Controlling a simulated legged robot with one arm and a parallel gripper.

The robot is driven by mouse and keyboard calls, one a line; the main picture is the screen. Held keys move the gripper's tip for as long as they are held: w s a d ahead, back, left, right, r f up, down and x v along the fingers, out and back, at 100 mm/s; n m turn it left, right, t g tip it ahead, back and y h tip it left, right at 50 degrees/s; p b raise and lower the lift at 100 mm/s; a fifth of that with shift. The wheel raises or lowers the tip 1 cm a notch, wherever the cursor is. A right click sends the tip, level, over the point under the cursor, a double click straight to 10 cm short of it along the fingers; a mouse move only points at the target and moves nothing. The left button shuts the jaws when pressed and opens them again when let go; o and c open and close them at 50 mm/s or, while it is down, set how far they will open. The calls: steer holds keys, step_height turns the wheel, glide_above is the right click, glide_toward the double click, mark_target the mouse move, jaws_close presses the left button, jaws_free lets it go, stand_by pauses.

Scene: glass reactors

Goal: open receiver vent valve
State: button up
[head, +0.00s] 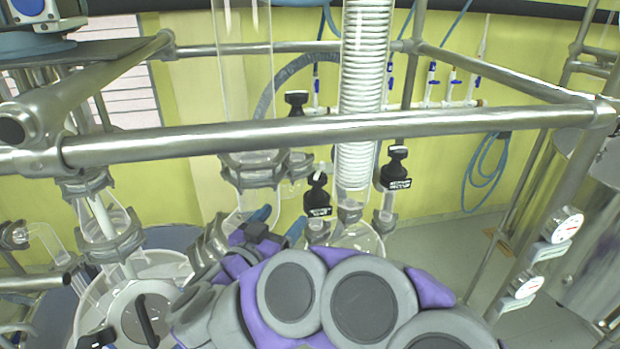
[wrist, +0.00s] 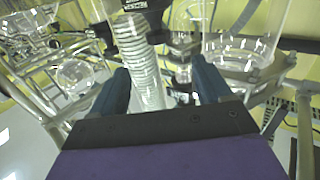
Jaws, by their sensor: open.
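Several black-handled valves with white labels stand among the glassware in the head view. One is low and left of the coiled condenser, a black valve (head: 317,195). Another black valve (head: 396,168) is to its right, and a third black valve (head: 297,102) is higher up. The label print is too small to tell surely which one is the receiver vent valve. My gripper (head: 279,222) is open, with blue fingers apart, below and left of the low valve. In the wrist view my gripper (wrist: 162,85) has its fingers spread, with ribbed glass beyond and between them.
A steel rail (head: 320,132) crosses in front of the glassware, above my arm. The coiled condenser (head: 362,90) hangs at centre, with a clear glass column (head: 245,75) to its left. A white-rimmed vessel (head: 90,300) is at lower left. Pressure gauges (head: 566,227) are at right.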

glide_toward(313, 186)
steer(key=d, duration=0.1)
steer(key=x, duration=0.2)
steer(key=a+p+x, duration=0.1)
steer(key=x, duration=0.4)
steer(key=shift+w+a, duration=0.25)
steer(key=shift+w, duration=0.45)
steer(key=w+d, duration=0.1)
steer(key=w+d+p, duration=0.1)
steer(key=w, duration=0.1)
steer(key=shift+w+d, duration=0.25)
steer(key=shift+d, duration=0.3)
steer(key=shift+a, duration=0.3)
steer(key=shift+w+a, duration=0.15)
steer(key=shift+a, duration=0.2)
steer(key=c, duration=0.3)
steer(key=shift+d, duration=0.35)
steer(key=c, duration=0.5)
steer(key=shift+r, duration=0.1)
steer(key=shift+c, duration=0.8)
steer(key=shift+y, duration=0.3)
